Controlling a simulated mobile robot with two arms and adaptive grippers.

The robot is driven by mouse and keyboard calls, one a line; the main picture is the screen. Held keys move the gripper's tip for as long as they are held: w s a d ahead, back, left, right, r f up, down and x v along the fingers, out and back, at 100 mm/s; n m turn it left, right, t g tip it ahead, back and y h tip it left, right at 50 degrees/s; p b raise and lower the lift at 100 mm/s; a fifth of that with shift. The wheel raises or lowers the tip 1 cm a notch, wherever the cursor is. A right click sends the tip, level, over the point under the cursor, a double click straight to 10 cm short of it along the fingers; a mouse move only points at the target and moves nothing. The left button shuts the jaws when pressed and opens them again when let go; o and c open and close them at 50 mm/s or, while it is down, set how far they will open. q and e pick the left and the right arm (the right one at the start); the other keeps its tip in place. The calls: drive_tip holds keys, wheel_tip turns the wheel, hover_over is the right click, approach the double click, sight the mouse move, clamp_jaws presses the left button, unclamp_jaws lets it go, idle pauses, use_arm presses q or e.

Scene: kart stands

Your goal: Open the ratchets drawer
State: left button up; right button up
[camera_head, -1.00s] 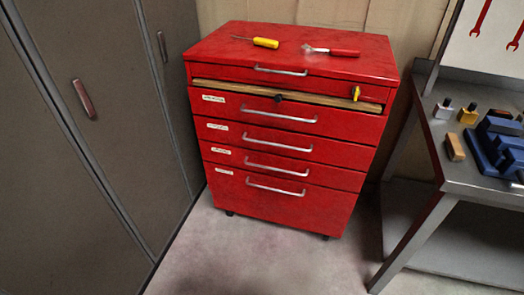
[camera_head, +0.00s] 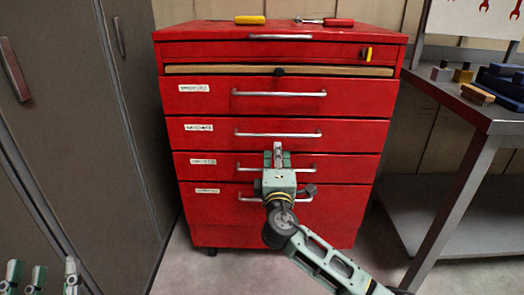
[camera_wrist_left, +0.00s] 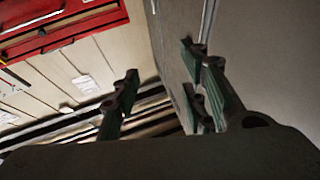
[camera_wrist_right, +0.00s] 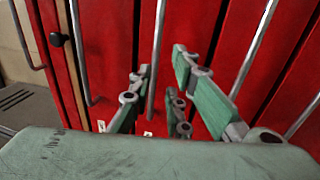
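A red tool cabinet (camera_head: 175,225) stands ahead with several shut drawers, each with a silver bar handle and a small label too blurred to read, so I cannot tell which is the ratchets drawer. My right gripper (camera_head: 277,150) is open and upright in front of the lower drawers, hiding part of a lower handle (camera_head: 305,168). In the right wrist view, its fingers (camera_wrist_right: 158,78) are spread, with a handle bar (camera_wrist_right: 156,60) showing between them; contact is unclear. My left gripper (camera_head: 42,275) is at the bottom left, away from the cabinet, open and empty in the left wrist view (camera_wrist_left: 160,80).
A yellow-handled tool (camera_head: 249,20) and a red-handled tool (camera_head: 338,22) lie on the cabinet top. A dark locker (camera_head: 60,90) stands close on the left. A metal workbench (camera_head: 470,105) with blocks stands on the right. Some floor shows in front of the cabinet.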

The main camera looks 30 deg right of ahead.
sight(277, 135)
drive_tip(key=shift+r+b+x, duration=0.15)
drive_tip(key=shift+b+x, duration=0.2)
drive_tip(key=shift+x, duration=1.6)
drive_tip(key=shift+r+b+x, duration=0.2)
drive_tip(key=shift+b+x, duration=0.15)
drive_tip(key=shift+x, duration=1.6)
use_arm(q)
drive_tip(key=s+r+t+h, duration=0.1)
drive_tip(key=s+r+t, duration=0.3)
drive_tip(key=s+r, duration=0.1)
drive_tip(key=shift+a+r+h, duration=0.25)
drive_tip(key=shift+r+h, duration=0.05)
drive_tip(key=shift+r, duration=0.3)
use_arm(e)
drive_tip(key=shift+s, duration=0.1)
drive_tip(key=shift+c, duration=0.5)
clamp_jaws()
